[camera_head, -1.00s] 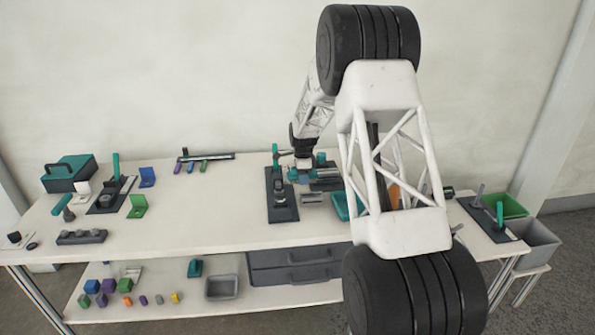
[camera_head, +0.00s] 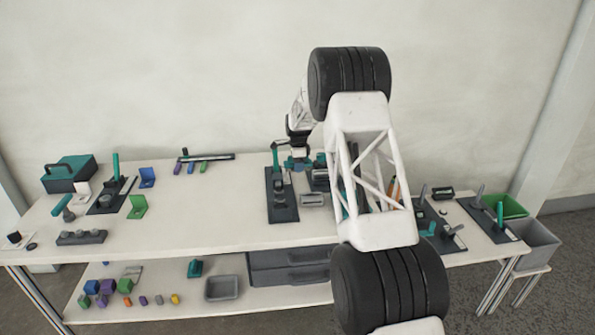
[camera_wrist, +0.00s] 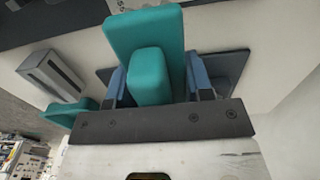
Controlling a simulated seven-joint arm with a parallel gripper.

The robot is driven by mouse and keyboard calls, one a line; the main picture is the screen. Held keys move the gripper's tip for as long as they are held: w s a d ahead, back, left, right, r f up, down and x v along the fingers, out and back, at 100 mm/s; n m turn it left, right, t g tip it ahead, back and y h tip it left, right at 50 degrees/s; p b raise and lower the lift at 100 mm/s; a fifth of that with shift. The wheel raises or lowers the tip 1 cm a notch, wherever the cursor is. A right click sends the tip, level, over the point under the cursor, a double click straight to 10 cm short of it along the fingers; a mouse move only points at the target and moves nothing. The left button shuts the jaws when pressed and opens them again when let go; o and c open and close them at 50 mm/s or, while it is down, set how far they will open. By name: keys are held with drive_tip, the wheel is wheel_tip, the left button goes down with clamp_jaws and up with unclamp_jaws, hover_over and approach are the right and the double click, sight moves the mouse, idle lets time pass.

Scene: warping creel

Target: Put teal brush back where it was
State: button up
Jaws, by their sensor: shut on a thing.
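A teal brush (camera_wrist: 148,75) fills the middle of the wrist view as a teal block with a wider teal part behind it. My gripper (camera_wrist: 151,82) has its two blue fingers on either side of this block and is shut on it. In the head view my gripper (camera_head: 298,162) is over the back middle of the bench, beside a dark plate (camera_head: 283,213) with an upright teal handle. The brush cannot be told apart there from the teal parts around the gripper. Its original place cannot be identified.
A grey slotted block (camera_wrist: 50,75) and a teal piece (camera_wrist: 68,112) lie left of the fingers in the wrist view. Fixtures with upright handles stand at the right end of the bench (camera_head: 487,218). The bench's left-middle surface (camera_head: 205,210) is clear.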

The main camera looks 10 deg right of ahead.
sight(298, 177)
drive_tip(key=shift+w, duration=0.45)
drive_tip(key=shift+w, duration=0.15)
drive_tip(key=shift+w+f, duration=0.1)
drive_tip(key=shift+w, duration=0.1)
drive_tip(key=shift+f, duration=1.7)
drive_tip(key=shift+f, duration=0.15)
drive_tip(key=o, duration=1.1)
drive_tip(key=shift+o, duration=0.2)
wheel_tip(298, 177, up, 12)
drive_tip(key=shift+r, duration=0.15)
